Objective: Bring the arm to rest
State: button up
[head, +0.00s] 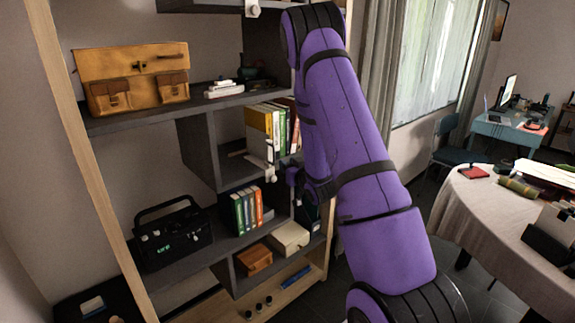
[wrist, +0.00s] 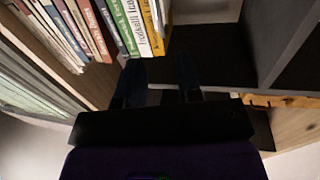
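My purple arm (head: 345,120) is raised and stretches across the middle of the head view, in front of the right side of a shelf unit. My gripper (wrist: 160,72) shows in the wrist view with two dark fingers apart and a gap between them. I see nothing held between them. The fingers point toward a shelf with a row of books (wrist: 125,25). I cannot tell how far the fingertips are from the shelf. In the head view the gripper is mostly hidden by the arm.
The shelf unit (head: 205,103) holds a tan leather bag (head: 132,65), a black radio (head: 172,238), books (head: 262,122) and small boxes (head: 289,238). A cloth-covered table (head: 465,212) stands at right. A blue desk (head: 500,127) and chair (head: 455,157) are behind it.

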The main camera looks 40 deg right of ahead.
dwell(0.3)
jog(key=s+a+r+g, duration=0.3)
jog(key=a+r, duration=0.3)
jog(key=r, duration=0.3)
jog(key=s+a+r+g, duration=0.35)
jog(key=a+r, duration=0.25)
jog(key=r, duration=0.3)
jog(key=s+a+r+g+y, duration=0.1)
jog(key=s+a, duration=0.3)
jog(key=s, duration=0.5)
jog(key=s+a+r+n+g+y, duration=0.1)
jog(key=s+a+r+g, duration=0.1)
jog(key=s+a, duration=0.3)
jog(key=s+a+r+g, duration=0.2)
jog(key=s+a+g, duration=0.1)
jog(key=s, duration=1.1)
jog(key=shift+a+r+n+y, duration=0.35)
jog(key=shift+a+n+y, duration=0.05)
jog(key=shift+a, duration=0.35)
jog(key=shift+o, duration=0.4)
